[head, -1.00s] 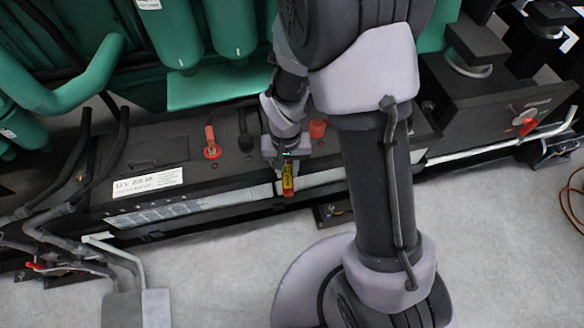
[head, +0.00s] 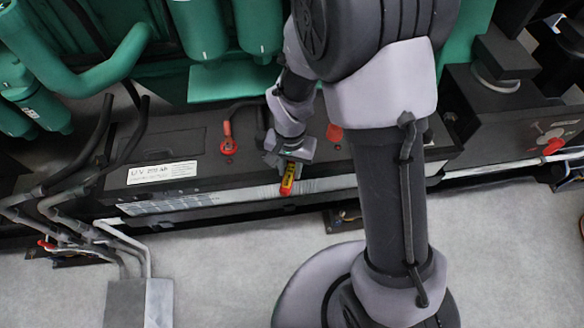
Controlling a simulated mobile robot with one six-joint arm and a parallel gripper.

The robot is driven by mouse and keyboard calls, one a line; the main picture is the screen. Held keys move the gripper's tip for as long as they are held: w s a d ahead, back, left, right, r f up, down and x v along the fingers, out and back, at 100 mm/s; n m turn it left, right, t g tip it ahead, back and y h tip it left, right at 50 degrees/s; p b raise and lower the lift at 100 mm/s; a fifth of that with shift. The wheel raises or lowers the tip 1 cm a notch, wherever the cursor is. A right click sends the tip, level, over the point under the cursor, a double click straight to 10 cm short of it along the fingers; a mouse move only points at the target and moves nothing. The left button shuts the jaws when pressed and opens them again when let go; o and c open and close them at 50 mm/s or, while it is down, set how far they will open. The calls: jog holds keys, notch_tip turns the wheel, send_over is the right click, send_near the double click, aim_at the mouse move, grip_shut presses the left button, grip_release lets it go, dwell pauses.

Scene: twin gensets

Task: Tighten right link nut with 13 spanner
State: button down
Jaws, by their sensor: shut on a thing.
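My gripper (head: 287,165) is shut on a small yellow and red tool (head: 288,179), which I take to be the 13 spanner. Its yellow and red part sticks out below the jaws, tilted, over the front edge of the black battery box (head: 185,150). The spanner's jaw end and its size mark cannot be made out. On the box top, a red terminal cover (head: 228,142) with a cable stands left of my gripper, and another red cover (head: 334,133) stands to its right. I cannot make out the right link nut; my gripper and wrist hide part of the box top.
Green engine parts (head: 225,83) stand close behind the box. Black cables (head: 104,130) and grey pipes (head: 85,225) crowd the left. A dark unit with a red switch (head: 553,146) stands at the right. The pale floor (head: 230,265) in front is mostly clear.

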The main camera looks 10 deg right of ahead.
jog(key=shift+w+a+m, duration=0.3)
jog(key=shift+a+m, duration=0.15)
jog(key=shift+a, duration=0.05)
jog(key=shift+w+a+m, duration=0.25)
jog(key=shift+a+m, duration=0.2)
jog(key=shift+b, duration=0.3)
jog(key=shift+w+a+m, duration=0.55)
jog(key=shift+a+m, duration=0.2)
jog(key=shift+m, duration=0.05)
jog(key=shift+w+a, duration=0.1)
jog(key=shift+w+a+m+b, duration=0.35)
jog(key=shift+w+a+m, duration=0.35)
jog(key=shift+m, duration=0.3)
